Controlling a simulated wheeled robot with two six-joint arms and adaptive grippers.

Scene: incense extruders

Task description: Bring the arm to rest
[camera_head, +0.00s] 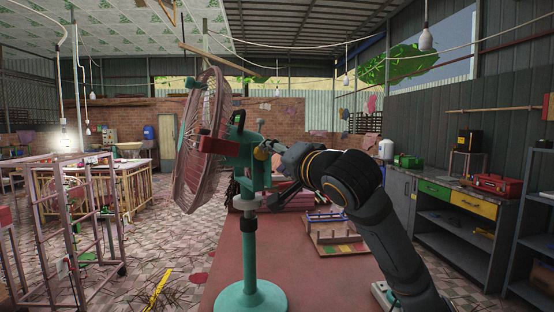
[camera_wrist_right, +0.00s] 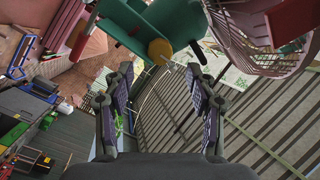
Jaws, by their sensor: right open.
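My right arm (camera_head: 365,190) reaches in from the lower right of the head view. Its gripper (camera_head: 276,152) is partly hidden beside the back of a pedestal fan (camera_head: 250,250). In the right wrist view the gripper (camera_wrist_right: 160,80) has its two fingers spread apart with nothing between them. The fan's teal housing, with a yellow knob (camera_wrist_right: 160,49), lies just beyond the fingertips. I cannot tell whether a fingertip touches it. The fan stands upright with its pink cage facing left. My left gripper is not in view.
A red-brown table (camera_head: 225,285) extends under the fan. A wooden rack (camera_head: 335,232) stands on it behind my arm. A grey workbench (camera_head: 445,185) with a red toolbox (camera_head: 492,184) runs along the right wall. A pink metal frame (camera_head: 85,225) stands on the left.

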